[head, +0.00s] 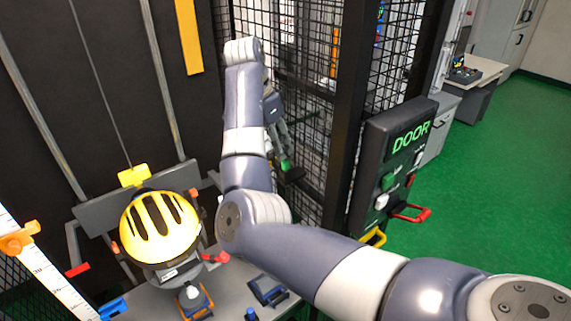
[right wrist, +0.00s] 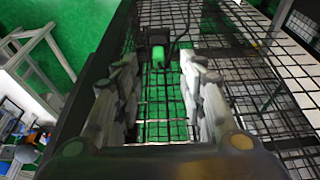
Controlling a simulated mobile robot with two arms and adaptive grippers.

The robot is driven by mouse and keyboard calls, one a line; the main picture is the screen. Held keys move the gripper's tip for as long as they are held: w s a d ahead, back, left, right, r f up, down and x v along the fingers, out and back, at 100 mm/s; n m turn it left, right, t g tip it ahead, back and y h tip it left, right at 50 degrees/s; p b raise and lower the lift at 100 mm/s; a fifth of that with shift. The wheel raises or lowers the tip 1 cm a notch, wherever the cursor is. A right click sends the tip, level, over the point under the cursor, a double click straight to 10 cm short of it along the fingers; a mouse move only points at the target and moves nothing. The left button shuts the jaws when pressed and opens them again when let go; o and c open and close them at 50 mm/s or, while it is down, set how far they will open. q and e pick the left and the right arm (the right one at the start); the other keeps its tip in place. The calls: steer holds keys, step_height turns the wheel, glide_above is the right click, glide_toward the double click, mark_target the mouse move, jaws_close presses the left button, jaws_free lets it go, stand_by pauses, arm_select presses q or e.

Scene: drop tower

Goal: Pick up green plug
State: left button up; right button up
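The green plug (head: 286,165) is small and hangs or sits by the wire mesh, just below my right gripper (head: 280,140) in the head view. In the right wrist view the green plug (right wrist: 158,56) lies between and slightly beyond the two fingertips of my right gripper (right wrist: 160,68). The fingers are spread, with a gap on both sides of the plug, and I see no contact. A dark cable runs beside the plug. My right forearm hides part of the area left of it in the head view. My left gripper is not in view.
Black wire mesh (head: 300,90) and a dark post stand close to my right gripper. A DOOR control box (head: 390,165) with a red handle is at the right. A yellow-striped dome (head: 159,228) stands at the left. Green floor (head: 500,180) is open at the far right.

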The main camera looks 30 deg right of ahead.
mark_target(285, 161)
steer(key=shift+w+d+f, duration=0.1)
steer(key=shift+d+f, duration=0.2)
steer(key=shift+f, duration=0.3)
steer(key=p+x, duration=0.3)
steer(key=x, duration=0.1)
steer(key=shift+d, duration=0.2)
steer(key=shift+d+f+p, duration=0.1)
steer(key=shift+f+p, duration=0.15)
steer(key=shift+p, duration=0.05)
steer(key=shift+d+f, duration=0.1)
steer(key=shift+f, duration=0.2)
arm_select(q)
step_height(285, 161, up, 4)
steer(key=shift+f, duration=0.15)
arm_select(e)
steer(key=c, duration=0.9)
